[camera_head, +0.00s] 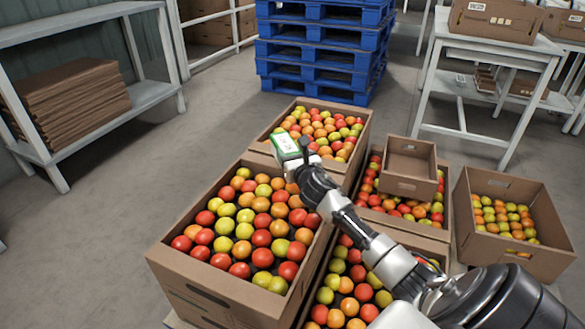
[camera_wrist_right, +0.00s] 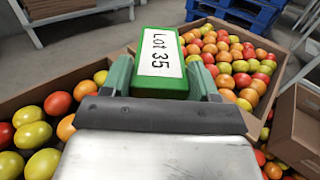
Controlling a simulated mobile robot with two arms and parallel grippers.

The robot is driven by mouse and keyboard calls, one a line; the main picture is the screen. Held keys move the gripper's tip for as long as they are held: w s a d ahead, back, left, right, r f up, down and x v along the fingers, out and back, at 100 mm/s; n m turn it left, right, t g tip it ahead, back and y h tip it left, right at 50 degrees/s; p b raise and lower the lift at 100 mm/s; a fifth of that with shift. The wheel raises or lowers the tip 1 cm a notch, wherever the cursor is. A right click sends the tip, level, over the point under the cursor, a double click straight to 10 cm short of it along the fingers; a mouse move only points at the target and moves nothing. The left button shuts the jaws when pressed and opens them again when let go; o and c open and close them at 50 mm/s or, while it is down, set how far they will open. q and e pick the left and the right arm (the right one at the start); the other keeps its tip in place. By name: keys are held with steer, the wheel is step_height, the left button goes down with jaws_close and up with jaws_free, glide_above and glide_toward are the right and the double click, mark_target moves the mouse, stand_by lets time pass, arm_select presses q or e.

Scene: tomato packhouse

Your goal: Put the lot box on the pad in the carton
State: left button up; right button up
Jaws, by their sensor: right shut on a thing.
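The lot box (camera_head: 286,144) is green with a white label reading "Lot 35". My right gripper (camera_wrist_right: 160,84) is shut on it, with one finger at each side, and the label faces up in the right wrist view (camera_wrist_right: 160,52). In the head view the box is above the border between the near left carton (camera_head: 213,287) and the back carton (camera_head: 352,112), both full of tomatoes. I cannot make out a pad in any carton. My left gripper is not in view.
A small, empty-looking carton (camera_head: 404,186) sits on a tomato-filled carton at the right. A right-hand carton (camera_head: 508,258) holds tomatoes below its rim. Blue pallets (camera_head: 320,50) stand behind. A shelf (camera_head: 75,128) is at left, a white table (camera_head: 490,42) at right.

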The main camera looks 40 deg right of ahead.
step_height(320, 180, down, 4)
steer(key=shift+r+b, duration=0.1)
steer(key=shift+b, duration=1)
steer(key=shift+r, duration=0.1)
steer(key=o, duration=1.1)
steer(key=shift+c, duration=0.2)
